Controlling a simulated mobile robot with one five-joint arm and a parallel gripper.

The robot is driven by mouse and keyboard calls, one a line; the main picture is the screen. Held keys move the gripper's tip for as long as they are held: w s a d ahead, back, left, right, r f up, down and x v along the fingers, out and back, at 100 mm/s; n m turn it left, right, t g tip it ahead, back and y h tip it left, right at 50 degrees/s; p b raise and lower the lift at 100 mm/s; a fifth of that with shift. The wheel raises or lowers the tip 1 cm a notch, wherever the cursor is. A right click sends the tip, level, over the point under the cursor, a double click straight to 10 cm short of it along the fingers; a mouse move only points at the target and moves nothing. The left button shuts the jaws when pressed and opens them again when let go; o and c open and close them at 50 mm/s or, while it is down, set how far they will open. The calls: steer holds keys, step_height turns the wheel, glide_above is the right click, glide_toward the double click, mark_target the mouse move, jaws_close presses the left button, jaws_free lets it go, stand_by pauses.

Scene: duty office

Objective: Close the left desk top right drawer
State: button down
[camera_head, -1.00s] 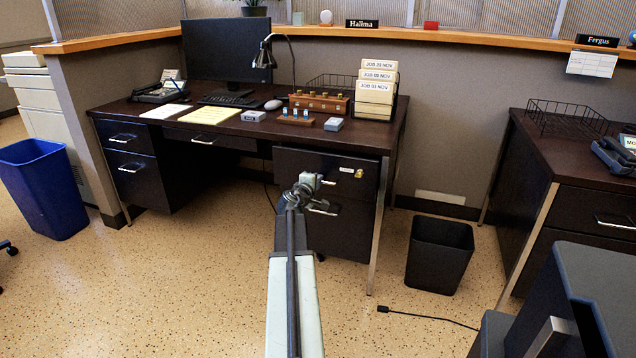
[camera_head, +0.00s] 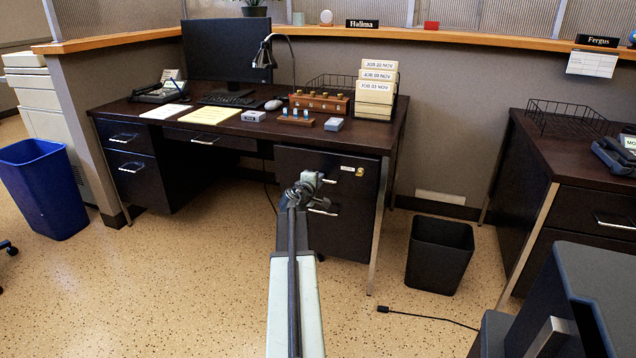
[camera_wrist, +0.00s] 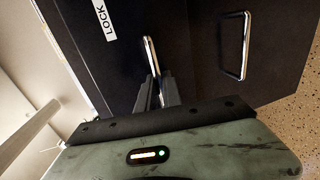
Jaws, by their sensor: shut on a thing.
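The left desk (camera_head: 160,110) has a dark top right drawer (camera_head: 340,182) with a small white label and a brass lock at its upper right. My gripper (camera_head: 318,181) is at this drawer's front and covers much of its handle (camera_head: 331,181). In the wrist view, the two fingers (camera_wrist: 155,88) are shut on the metal handle (camera_wrist: 149,55), beside the LOCK label (camera_wrist: 105,18). I cannot tell from these frames whether the drawer front is quite flush with the desk.
The lower drawer's handle (camera_wrist: 235,45) is close beside my fingers in the wrist view. A black waste bin (camera_head: 440,255) stands right of the desk. A blue bin (camera_head: 42,190) stands at the left. The floor between is mostly clear.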

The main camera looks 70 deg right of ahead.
steer(key=x, duration=0.3)
steer(key=shift+d+r, duration=0.35)
steer(key=shift+d, duration=0.05)
steer(key=c, duration=1.8)
jaws_free()
steer(key=p+v, duration=0.1)
steer(key=v, duration=0.7)
steer(key=shift+f, duration=0.1)
